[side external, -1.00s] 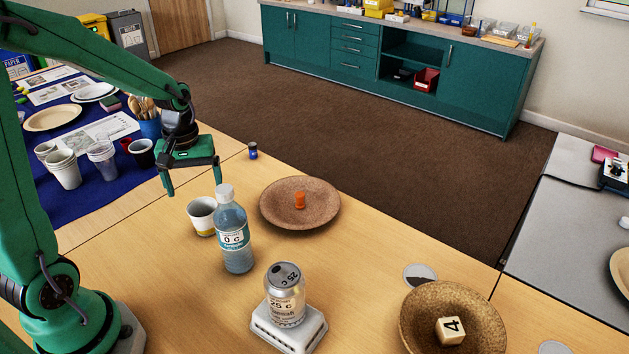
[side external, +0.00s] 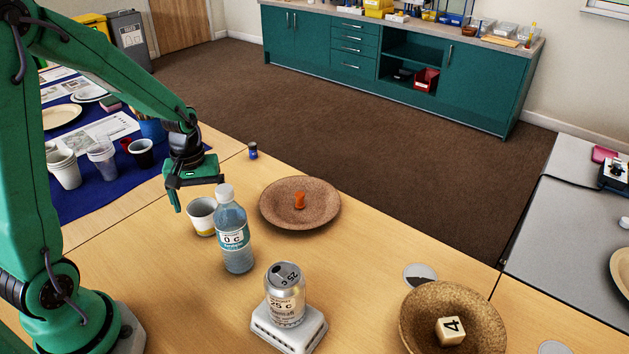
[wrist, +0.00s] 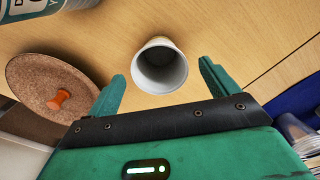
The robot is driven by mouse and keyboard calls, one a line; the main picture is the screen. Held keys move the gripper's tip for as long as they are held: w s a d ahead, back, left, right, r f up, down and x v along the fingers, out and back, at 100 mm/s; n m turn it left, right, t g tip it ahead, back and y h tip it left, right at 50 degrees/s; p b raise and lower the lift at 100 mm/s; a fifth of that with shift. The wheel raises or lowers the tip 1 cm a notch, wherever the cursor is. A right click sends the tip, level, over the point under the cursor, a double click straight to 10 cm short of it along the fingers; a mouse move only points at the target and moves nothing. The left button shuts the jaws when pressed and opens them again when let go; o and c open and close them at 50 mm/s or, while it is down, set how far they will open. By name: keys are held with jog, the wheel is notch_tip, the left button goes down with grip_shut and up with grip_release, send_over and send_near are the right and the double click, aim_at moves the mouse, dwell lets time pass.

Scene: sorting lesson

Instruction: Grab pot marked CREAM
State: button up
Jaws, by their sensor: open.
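No lettering that reads CREAM is legible in either view. A white paper cup (side external: 202,217) with a yellow band stands upright on the table, partly behind the bottle; its marking cannot be read. In the wrist view the empty-looking cup (wrist: 161,68) shows its open mouth between my fingertips. My gripper (side external: 198,192) is open and empty, just above and behind the cup, apart from it as far as I can tell. A small dark blue pot (side external: 253,151) stands near the table's back edge, its label too small to read.
A water bottle (side external: 235,238) marked 0 c stands close to the cup's right. A brown plate (side external: 275,213) holds an orange piece (side external: 299,200). A can (side external: 285,297) sits on a white stand (side external: 290,336). A bowl (side external: 480,305) holds a die (side external: 450,330) at front right.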

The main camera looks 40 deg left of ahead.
jog(key=shift+f, duration=1.4)
jog(key=c, duration=1)
notch_tip(320, 180, up, 10)
